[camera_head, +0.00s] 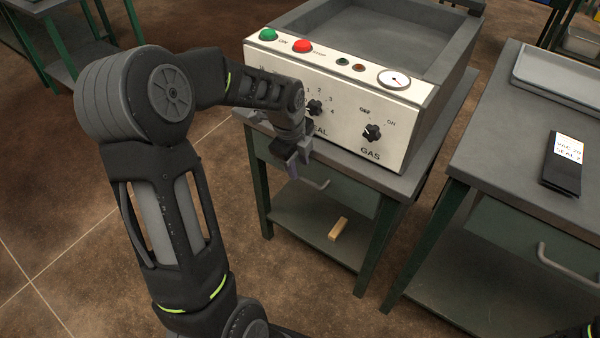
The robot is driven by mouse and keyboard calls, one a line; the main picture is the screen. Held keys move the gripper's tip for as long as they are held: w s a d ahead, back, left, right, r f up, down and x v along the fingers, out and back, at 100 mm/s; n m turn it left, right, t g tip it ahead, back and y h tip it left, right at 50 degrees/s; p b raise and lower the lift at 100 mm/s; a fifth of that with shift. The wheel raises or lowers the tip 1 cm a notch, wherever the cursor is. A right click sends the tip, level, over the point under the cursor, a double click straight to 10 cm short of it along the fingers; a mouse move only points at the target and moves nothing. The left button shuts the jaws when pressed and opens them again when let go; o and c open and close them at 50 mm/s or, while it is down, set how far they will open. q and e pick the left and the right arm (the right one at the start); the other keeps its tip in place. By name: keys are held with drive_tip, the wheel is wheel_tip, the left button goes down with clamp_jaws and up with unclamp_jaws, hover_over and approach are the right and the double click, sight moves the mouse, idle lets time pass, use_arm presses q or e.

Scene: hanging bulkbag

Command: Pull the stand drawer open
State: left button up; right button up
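The stand (372,172) is a grey-topped table with green legs and carries a vacuum machine. Its grey-green drawer (350,194) sits under the top, and its front looks flush with the frame. A thin bar handle (319,184) shows on the drawer front, its left part hidden by my gripper. My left gripper (292,170) points down in front of the drawer's left part, close to the handle's left end. I cannot tell whether it touches the handle, or whether its fingers are open or shut. My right gripper is not in view.
The machine (343,103) has buttons, two knobs and a gauge on its white front, just behind my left wrist. A wooden block (338,229) lies on the stand's lower shelf. A second table (515,150) with its own drawer handle (568,267) stands at right. Floor is clear in front.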

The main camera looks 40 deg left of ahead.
sight(301, 177)
use_arm(q)
drive_tip(key=f, duration=0.2)
drive_tip(key=w+f, duration=0.1)
drive_tip(key=f, duration=0.1)
drive_tip(key=shift+f, duration=0.1)
drive_tip(key=shift+c, duration=0.4)
clamp_jaws()
idle(0.9)
